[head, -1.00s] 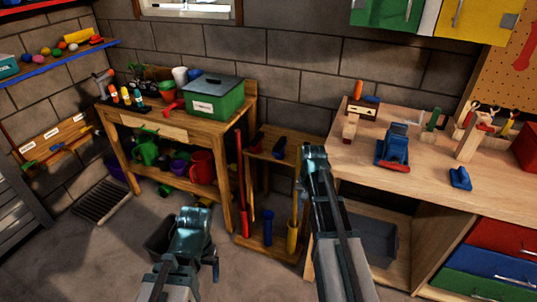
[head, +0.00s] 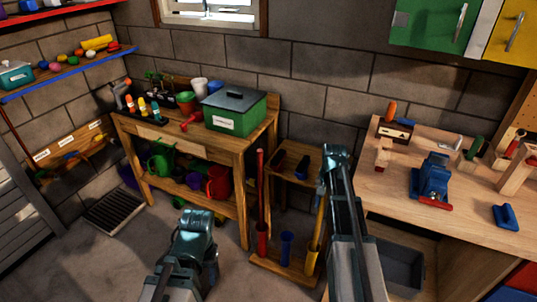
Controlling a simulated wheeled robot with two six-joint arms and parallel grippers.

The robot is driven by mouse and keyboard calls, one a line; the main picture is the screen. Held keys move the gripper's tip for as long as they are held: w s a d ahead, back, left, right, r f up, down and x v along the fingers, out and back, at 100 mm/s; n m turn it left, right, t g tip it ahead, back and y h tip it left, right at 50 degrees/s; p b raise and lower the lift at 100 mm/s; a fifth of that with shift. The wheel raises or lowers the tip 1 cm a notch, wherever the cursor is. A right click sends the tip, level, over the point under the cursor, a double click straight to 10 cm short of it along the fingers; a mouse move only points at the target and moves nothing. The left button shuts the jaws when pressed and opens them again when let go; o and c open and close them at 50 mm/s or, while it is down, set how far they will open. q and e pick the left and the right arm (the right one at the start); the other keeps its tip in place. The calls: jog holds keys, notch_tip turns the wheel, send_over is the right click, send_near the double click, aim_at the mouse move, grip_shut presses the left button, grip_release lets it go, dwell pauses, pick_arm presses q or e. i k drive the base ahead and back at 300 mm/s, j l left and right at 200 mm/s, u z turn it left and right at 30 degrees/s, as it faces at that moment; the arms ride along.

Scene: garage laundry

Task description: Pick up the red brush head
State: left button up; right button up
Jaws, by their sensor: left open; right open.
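A small wooden rack (head: 296,181) stands between the potting bench and the workbench. On its top shelf lie a dark reddish piece (head: 279,160), which looks like the red brush head, and a dark bluish piece (head: 302,166); both are small and shaded, so I cannot be certain. A long red handle (head: 261,195) stands upright at the rack's left. My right gripper (head: 336,154) is open, just right of the shelf in the picture and apart from the reddish piece. My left gripper (head: 196,222) is open and empty, over the floor before the bench.
The potting bench (head: 197,141) carries a green box (head: 234,112), pots and bottles. Red, blue (head: 286,246) and yellow (head: 312,258) holders sit on the rack's base. The workbench (head: 385,185) at right holds a blue vise (head: 431,180). Floor is clear at lower left.

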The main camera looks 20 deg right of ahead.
aim_at(276, 164)
jog(key=i+l+u, duration=0.1)
jog(key=i, duration=0.35)
jog(key=i+l+u, duration=0.1)
jog(key=i, duration=0.4)
jog(key=i+l+u, duration=0.1)
jog(key=i+l, duration=0.25)
